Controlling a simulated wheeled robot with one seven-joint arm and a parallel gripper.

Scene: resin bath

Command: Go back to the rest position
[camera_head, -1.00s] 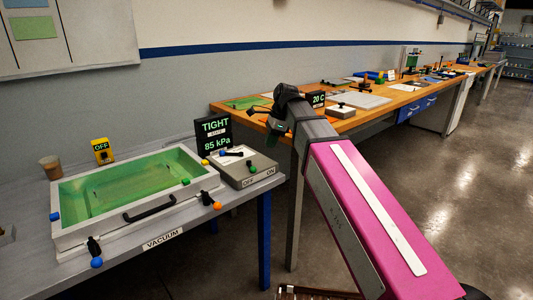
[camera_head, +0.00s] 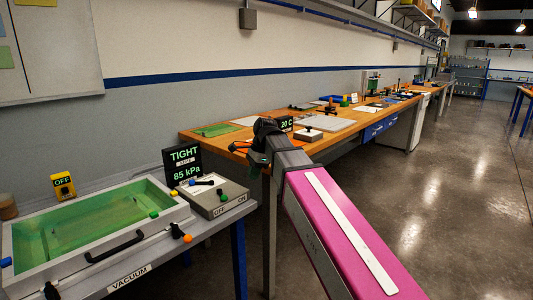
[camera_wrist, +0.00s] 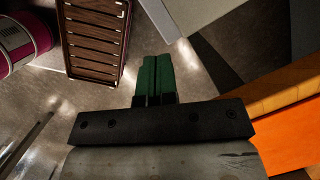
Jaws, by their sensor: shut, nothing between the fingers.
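My gripper (camera_wrist: 153,76) shows in the wrist view with its two green fingers pressed together and nothing between them. It points down over the floor (camera_wrist: 195,100). In the head view my gripper (camera_head: 257,160) is small and dark, partly hidden by the wrist. It hangs in front of the near end of the wooden bench (camera_head: 222,147). My pink arm stretches from the lower right toward it.
At left, a grey table (camera_head: 207,224) holds a green-lined bath (camera_head: 98,219) with a black handle, a grey switch box (camera_head: 214,197) and a display (camera_head: 183,166) reading TIGHT, 85 kPa. A yellow OFF box (camera_head: 63,186) stands behind. Floor at right is open.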

